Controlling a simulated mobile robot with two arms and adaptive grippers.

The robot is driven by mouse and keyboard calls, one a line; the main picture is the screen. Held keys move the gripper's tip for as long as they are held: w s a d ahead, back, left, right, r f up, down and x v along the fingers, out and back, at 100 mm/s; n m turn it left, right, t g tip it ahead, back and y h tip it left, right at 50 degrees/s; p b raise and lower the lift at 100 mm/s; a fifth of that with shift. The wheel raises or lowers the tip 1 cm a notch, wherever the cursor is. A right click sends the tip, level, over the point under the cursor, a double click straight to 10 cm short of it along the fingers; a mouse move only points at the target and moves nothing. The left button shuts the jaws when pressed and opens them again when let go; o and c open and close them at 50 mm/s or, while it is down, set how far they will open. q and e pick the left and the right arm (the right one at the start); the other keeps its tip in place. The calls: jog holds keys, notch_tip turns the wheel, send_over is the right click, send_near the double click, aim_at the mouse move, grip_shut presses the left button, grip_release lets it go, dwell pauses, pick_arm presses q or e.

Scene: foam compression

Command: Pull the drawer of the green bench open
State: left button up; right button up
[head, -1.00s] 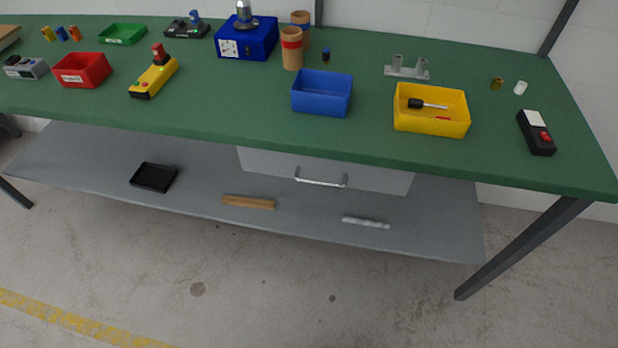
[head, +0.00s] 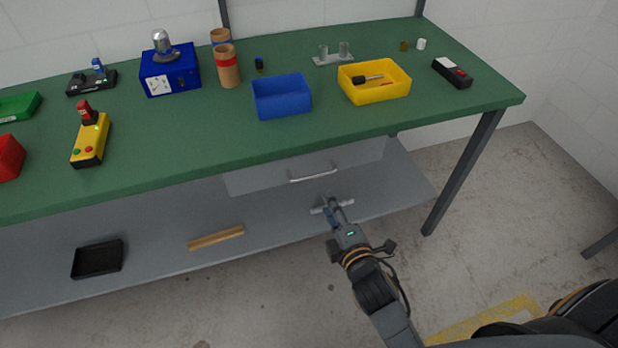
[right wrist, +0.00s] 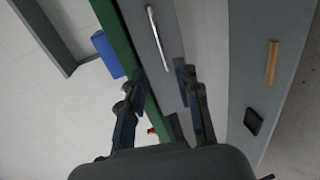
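The green bench (head: 215,142) runs across the head view. Its grey drawer (head: 255,178) hangs under the top and looks shut. The drawer's bar handle (head: 313,175) is on its front. My right gripper (head: 331,208) is below and a little in front of the handle, apart from it. In the right wrist view the gripper (right wrist: 163,85) has its fingers spread with nothing held between them. The handle (right wrist: 158,38) shows there as a pale bar ahead of the fingers. My left gripper is not in view.
The lower shelf (head: 170,230) carries a black tray (head: 98,259), a wooden bar (head: 216,238) and a metal rod partly hidden by my right gripper. A blue bin (head: 282,98) and yellow bin (head: 375,85) stand on top. A bench leg (head: 462,172) is to the right.

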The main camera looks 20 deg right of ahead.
aim_at(314, 175)
jog(key=x, duration=1.1)
jog(key=shift+w, duration=0.2)
jog(key=shift+w+f, duration=0.2)
jog(key=shift+w, duration=0.4)
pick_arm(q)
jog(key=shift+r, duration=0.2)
pick_arm(e)
grip_shut()
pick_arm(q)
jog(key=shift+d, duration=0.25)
